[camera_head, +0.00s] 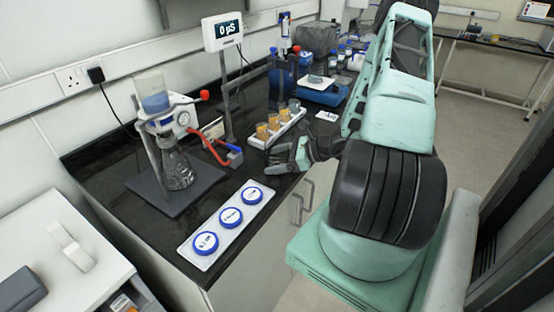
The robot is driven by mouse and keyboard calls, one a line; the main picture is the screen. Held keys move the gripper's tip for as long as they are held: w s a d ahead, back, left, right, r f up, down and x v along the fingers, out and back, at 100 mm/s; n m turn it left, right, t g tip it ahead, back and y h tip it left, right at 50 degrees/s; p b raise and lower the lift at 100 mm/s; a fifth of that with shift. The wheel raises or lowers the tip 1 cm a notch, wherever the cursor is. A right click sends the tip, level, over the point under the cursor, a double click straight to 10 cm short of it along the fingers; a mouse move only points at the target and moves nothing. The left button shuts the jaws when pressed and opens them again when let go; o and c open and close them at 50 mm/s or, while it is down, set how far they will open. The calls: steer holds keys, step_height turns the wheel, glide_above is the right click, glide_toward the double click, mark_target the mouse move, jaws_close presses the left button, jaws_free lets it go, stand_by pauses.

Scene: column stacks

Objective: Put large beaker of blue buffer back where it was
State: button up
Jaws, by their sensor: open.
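I cannot pick out a beaker of blue buffer with certainty. Blue liquid shows in a clear vessel (154,98) on top of the filter stand at left, above a conical flask (175,168). A white rack (257,142) in the middle of the bench holds several small amber-filled vessels (274,122) and a greyish one (294,105) at its far end. My gripper (277,163) is open, low over the bench's front edge, just in front of the rack. I see nothing between its fingers.
A white tray with three blue-ringed round lids (230,217) lies at the near bench edge. A red hose (205,143) runs beside the flask. A meter reading 0 µS (222,32) stands on a post behind. Bare black bench (110,157) shows left of the stand.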

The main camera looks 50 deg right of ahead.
steer(key=b+v, duration=0.2)
steer(key=v, duration=1)
stand_by(0.3)
